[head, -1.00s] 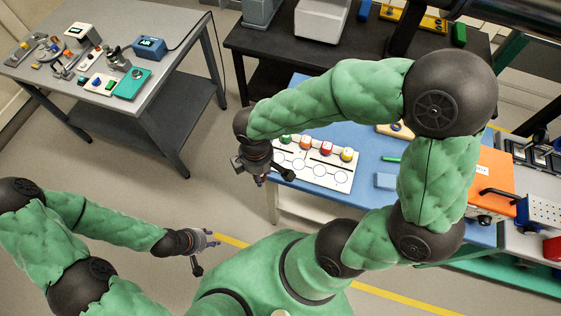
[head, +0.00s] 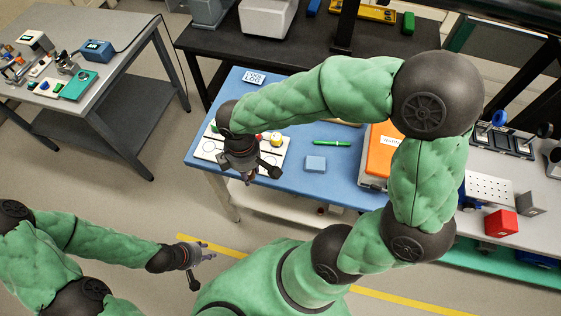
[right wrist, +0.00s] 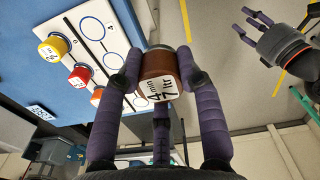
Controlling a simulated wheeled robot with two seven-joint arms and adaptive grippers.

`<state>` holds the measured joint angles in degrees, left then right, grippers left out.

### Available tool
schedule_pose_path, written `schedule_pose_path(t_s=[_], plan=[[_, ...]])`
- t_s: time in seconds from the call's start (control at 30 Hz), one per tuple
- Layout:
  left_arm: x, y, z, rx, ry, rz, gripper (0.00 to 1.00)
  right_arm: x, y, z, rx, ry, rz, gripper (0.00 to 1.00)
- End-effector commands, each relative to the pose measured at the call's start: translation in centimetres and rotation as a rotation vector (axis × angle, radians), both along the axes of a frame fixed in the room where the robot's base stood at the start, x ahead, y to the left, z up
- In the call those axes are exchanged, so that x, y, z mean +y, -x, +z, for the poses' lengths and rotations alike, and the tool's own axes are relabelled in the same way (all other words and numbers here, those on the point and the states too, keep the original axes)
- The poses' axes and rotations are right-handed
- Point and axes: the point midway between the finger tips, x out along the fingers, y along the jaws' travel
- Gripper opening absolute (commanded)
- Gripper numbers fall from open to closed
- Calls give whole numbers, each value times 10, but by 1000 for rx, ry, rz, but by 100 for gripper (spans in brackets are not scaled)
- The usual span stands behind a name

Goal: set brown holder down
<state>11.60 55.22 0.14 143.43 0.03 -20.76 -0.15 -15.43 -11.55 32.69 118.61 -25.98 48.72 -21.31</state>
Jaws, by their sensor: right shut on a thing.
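The brown holder (right wrist: 158,72), a short cylinder with a white marked label, is held between the purple fingers of my right gripper (right wrist: 160,85). In the head view my right gripper (head: 247,176) hangs at the front edge of a white board with printed circles (head: 208,152); the holder is hardly visible there. In the right wrist view the board (right wrist: 118,22) is to the left of and beyond the holder, with empty circles and yellow (right wrist: 52,47), red (right wrist: 80,75) and orange (right wrist: 97,97) holders along one row. My left gripper (head: 208,250) is open and empty, over the floor.
The board lies on a blue table (head: 310,185). A light blue block (head: 315,164), a green pen (head: 331,143) and an orange case (head: 382,150) are to its right. A grey bench (head: 120,60) stands far left, a black table (head: 225,45) behind.

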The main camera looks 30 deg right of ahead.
Motion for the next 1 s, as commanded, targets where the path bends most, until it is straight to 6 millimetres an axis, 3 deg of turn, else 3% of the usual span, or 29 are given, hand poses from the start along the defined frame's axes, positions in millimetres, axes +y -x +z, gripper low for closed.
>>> schedule_pose_path(t_s=[0.3, 0.5, 0.87, 1.0], plan=[[0, 0, -14, -1, 0, 0, 40, -59, -34, -33, 2, 0, -8, 2], [0, 0, -24, 0, 0, 0, 40, -85, -48, -64, 4, 1, -3, 2], [0, 0, -30, 0, 0, 0, 40, -103, -60, -87, 1, 1, 0, 2], [0, 0, -37, 0, 0, 0, 40, -107, -62, -104, 3, 1, 0, 2]])
